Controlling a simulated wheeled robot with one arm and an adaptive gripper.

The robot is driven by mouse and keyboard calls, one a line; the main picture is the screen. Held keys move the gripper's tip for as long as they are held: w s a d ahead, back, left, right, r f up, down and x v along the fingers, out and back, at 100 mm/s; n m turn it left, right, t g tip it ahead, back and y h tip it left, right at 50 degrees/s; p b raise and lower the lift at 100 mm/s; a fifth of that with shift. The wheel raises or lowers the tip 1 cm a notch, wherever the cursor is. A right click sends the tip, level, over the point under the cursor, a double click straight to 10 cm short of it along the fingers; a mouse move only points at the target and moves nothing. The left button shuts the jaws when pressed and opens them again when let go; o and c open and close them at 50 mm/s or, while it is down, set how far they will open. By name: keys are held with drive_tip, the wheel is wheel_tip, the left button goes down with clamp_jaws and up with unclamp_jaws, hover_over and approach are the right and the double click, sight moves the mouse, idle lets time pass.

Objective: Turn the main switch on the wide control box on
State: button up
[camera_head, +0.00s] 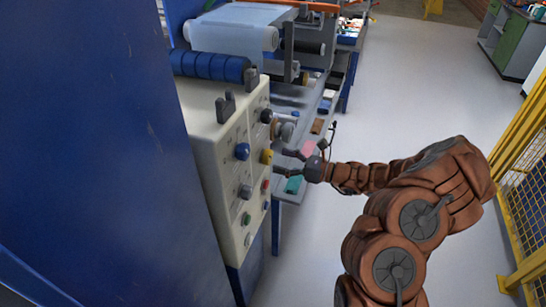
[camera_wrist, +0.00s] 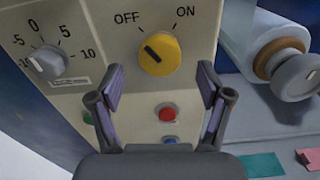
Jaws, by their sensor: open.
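The wide control box (camera_head: 215,150) is cream-coloured and stands left of centre in the head view. Its panel (camera_wrist: 95,20) fills the upper part of the wrist view. The yellow main switch (camera_wrist: 160,54) is a round knob between the labels OFF and ON. Its black mark points up and left, towards OFF. The switch also shows in the head view (camera_head: 267,156). My gripper (camera_wrist: 160,84) is open and empty, its two fingers spread to the left and right below the switch. In the head view my gripper (camera_head: 298,163) faces the panel from the right.
A grey dial (camera_wrist: 47,62) with a number scale is left of the switch. A red button (camera_wrist: 167,112) and a blue button (camera_wrist: 170,140) sit below it. A white roller (camera_wrist: 255,40) is to the right. A yellow fence (camera_head: 520,150) stands at the far right, beyond open floor.

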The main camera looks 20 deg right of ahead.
sight(272, 158)
drive_tip(key=shift+x, duration=1.65)
drive_tip(key=shift+c, duration=0.4)
drive_tip(key=c, duration=1.1)
